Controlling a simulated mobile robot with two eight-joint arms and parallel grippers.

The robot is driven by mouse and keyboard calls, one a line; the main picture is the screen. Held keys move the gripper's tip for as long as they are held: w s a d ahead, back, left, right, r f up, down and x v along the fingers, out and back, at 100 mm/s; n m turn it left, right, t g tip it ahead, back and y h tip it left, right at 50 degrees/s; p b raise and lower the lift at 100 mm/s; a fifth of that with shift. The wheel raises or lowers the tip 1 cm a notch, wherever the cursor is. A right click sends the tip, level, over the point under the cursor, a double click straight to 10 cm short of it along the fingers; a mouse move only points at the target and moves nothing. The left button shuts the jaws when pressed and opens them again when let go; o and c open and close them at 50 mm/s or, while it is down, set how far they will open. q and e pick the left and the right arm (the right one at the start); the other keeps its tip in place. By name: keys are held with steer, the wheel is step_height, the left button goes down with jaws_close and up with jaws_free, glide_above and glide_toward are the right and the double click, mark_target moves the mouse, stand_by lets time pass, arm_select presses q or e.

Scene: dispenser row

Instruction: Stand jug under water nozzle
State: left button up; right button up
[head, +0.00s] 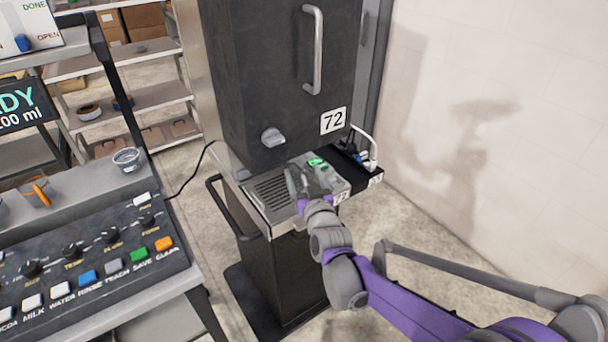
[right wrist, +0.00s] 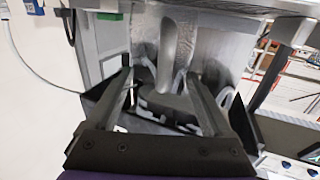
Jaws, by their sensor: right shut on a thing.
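The jug (right wrist: 147,40) shows in the right wrist view as a shiny metal body with an upright grey handle (right wrist: 168,60) between my fingers. My right gripper (right wrist: 160,80) is shut on the jug. In the head view my right gripper (head: 308,182) is over the front of the machine's shelf, and it hides most of the jug, so I cannot tell if the jug touches the shelf. A thin white curved spout (head: 366,138), perhaps the water nozzle, stands at the shelf's right back, right of the gripper. My left gripper is not in view.
A slotted drip grille (head: 268,192) lies left of my gripper. A button console (head: 80,255) stands at left. A wall (head: 490,110) is close at right.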

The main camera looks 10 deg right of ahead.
steer(key=shift+f, duration=0.1)
steer(key=o, duration=1.5)
steer(key=shift+o, duration=0.2)
steer(key=shift+s, duration=0.1)
